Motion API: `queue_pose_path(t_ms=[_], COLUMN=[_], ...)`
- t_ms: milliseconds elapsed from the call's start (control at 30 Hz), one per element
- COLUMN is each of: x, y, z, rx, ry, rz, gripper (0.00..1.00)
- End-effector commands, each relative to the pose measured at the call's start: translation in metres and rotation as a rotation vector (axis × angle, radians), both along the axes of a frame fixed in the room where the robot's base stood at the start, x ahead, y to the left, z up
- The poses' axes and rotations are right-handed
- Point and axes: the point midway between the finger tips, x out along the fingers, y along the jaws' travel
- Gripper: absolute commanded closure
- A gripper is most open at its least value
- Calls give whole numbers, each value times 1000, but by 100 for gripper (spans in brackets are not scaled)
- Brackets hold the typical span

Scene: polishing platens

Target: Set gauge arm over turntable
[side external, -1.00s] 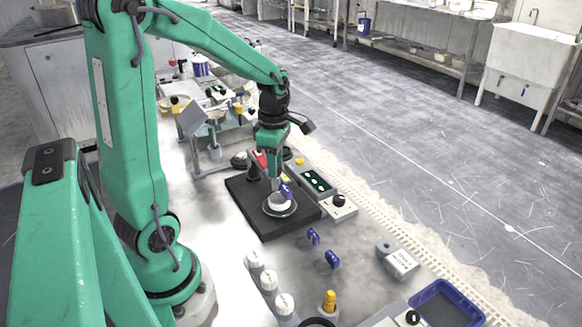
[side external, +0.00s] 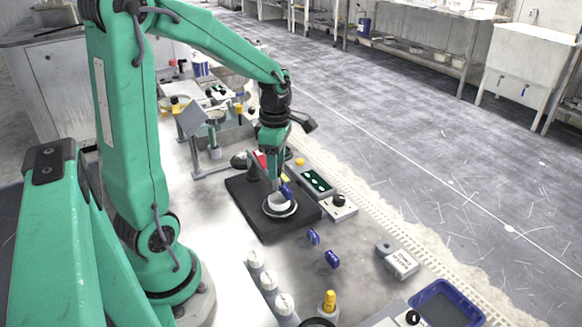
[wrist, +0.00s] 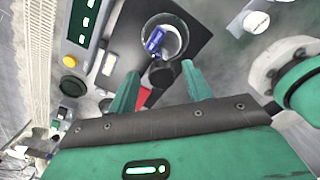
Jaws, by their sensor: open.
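The turntable, a round pale platen (side external: 279,206), sits on a black base plate (side external: 246,208) in the side view. It also shows at the top of the wrist view (wrist: 176,40). A blue piece (side external: 287,191), seemingly the gauge arm's tip, stands over the platen; in the wrist view the blue piece (wrist: 153,40) overlaps the platen's left part. A dark round part with a red piece (wrist: 143,97) lies nearer my gripper. My gripper (side external: 274,184) points down at the platen's far edge. Its fingers (wrist: 161,83) are apart with nothing clearly held. Whether they touch the gauge arm cannot be told.
A control box with a green display (side external: 317,181) stands right of the base plate. A blue tray (side external: 446,304) is at front right. A cluttered bench (side external: 205,110) is behind.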

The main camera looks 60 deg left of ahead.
Motion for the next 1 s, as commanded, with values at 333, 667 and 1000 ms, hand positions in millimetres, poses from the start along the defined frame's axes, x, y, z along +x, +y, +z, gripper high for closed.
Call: queue_pose_path(t_ms=[333, 667, 1000], x=[1, 1, 0], y=[0, 0, 0], z=[31, 70, 78], rx=[2, 2, 1], ry=[-5, -5, -3], rz=[0, 0, 0], gripper=[50, 50, 50])
